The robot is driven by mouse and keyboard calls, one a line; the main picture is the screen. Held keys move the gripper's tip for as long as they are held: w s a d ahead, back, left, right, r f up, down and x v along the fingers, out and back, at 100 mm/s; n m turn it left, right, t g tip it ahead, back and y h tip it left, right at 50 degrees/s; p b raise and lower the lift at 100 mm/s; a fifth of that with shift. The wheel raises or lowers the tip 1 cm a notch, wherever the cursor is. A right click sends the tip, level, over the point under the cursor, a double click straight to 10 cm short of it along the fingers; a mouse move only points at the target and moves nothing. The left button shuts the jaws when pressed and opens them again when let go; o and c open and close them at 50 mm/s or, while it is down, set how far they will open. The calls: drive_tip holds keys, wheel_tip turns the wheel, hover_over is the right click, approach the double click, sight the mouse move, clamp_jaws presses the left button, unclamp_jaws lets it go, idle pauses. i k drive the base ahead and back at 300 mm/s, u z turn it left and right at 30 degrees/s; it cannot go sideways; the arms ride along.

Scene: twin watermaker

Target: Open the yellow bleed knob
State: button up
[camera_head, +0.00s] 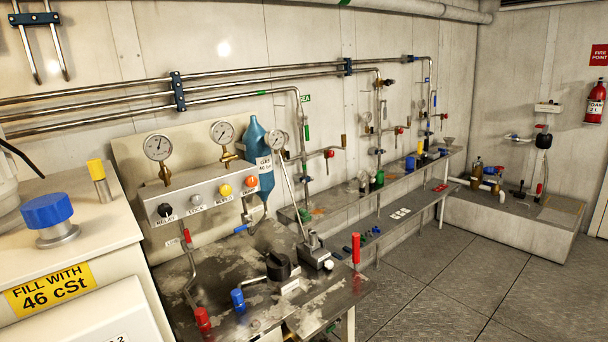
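The yellow bleed knob (225,189) is on the front of a grey control panel (181,208), left of centre in the head view. It is third from the left in a row, with a label under it that seems to read BLEED. My gripper is not in view.
Gauges (158,148) rise above the panel. Below is a worn metal bench (240,258) with red and blue handles and a black knob. A white cabinet (60,240) with a blue cap is at left. Floor (430,290) is clear at right.

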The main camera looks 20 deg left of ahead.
sight(225, 189)
drive_tip(key=u, duration=0.1)
drive_tip(key=i, duration=1.75)
drive_tip(key=u, duration=0.75)
